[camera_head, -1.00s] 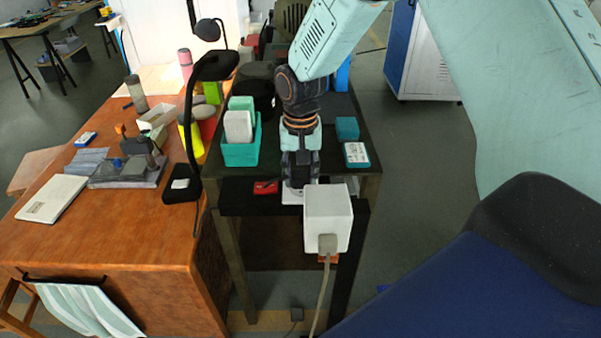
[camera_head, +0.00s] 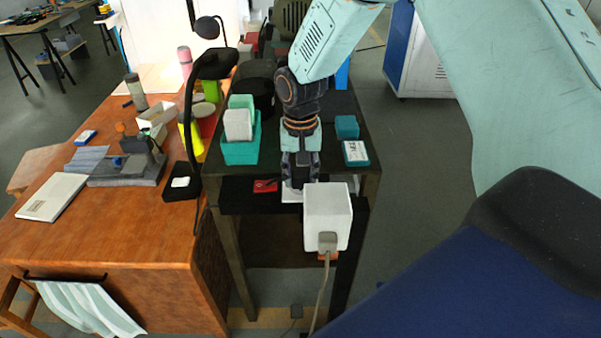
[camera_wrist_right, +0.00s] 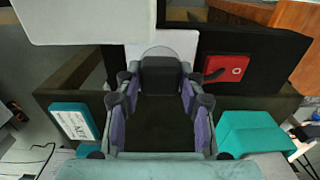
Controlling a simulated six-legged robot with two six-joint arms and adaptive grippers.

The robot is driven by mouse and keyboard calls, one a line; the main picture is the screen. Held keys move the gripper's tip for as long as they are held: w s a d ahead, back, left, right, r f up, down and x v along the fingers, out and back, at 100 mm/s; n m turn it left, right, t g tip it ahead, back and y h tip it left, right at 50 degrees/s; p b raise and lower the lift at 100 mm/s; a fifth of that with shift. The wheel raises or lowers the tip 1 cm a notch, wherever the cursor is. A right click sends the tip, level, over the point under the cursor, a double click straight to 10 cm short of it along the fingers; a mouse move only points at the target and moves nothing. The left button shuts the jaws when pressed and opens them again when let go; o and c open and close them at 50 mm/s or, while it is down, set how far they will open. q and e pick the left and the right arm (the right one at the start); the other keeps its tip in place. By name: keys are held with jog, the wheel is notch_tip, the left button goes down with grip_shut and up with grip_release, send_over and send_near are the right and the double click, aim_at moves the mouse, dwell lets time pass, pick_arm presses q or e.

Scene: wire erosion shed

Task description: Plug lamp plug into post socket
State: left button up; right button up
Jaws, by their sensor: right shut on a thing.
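My right gripper (camera_head: 299,181) reaches down over the front edge of the dark table. In the right wrist view its fingers (camera_wrist_right: 157,76) are shut on a dark grey block, apparently the lamp plug (camera_wrist_right: 160,82). Just beyond the block is a white plate (camera_wrist_right: 170,45), probably the post socket; it also shows as a small white patch (camera_head: 291,196) below the gripper. I cannot tell whether plug and plate touch. The plug is hidden by the gripper in the head view. A black desk lamp (camera_head: 181,189) stands on the orange-brown table. My left gripper is not in view.
A white box (camera_head: 327,207) with a grey plug (camera_head: 327,242) and hanging cord is close to the right of the gripper. A red switch (camera_head: 265,186) is to its left. A teal bin (camera_head: 240,153) and teal boxes (camera_head: 346,126) stand on the dark table (camera_head: 367,180).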

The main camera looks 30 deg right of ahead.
jog(key=shift+f, duration=0.35)
jog(key=o, duration=1.1)
jog(key=shift+o, duration=0.2)
notch_tip(320, 180, up, 12)
dwell(0.3)
